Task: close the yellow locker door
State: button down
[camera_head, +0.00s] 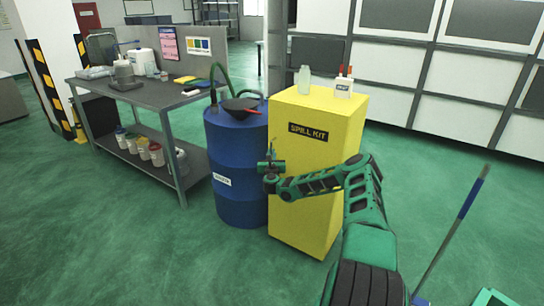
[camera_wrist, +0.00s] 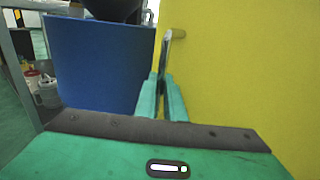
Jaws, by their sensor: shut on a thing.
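The yellow locker (camera_head: 312,160) stands upright on the green floor and carries a black "SPILL KIT" label. Its labelled face looks flat and flush; I cannot make out a gap at the door edge. My gripper (camera_head: 270,164) is at the left edge of that face, at about mid-height. In the wrist view its two green fingers (camera_wrist: 166,90) are closed around a grey upright handle (camera_wrist: 168,50), whose short peg runs to the yellow surface on the right. The lower part of the handle is hidden between the fingers.
A blue drum (camera_head: 228,140) with a black funnel (camera_head: 240,105) stands close left of the locker. A grey workbench (camera_head: 150,94) is further left. Open floor lies in front.

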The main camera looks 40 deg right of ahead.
jog(key=shift+d+r, duration=0.15)
jog(key=shift+d, duration=0.2)
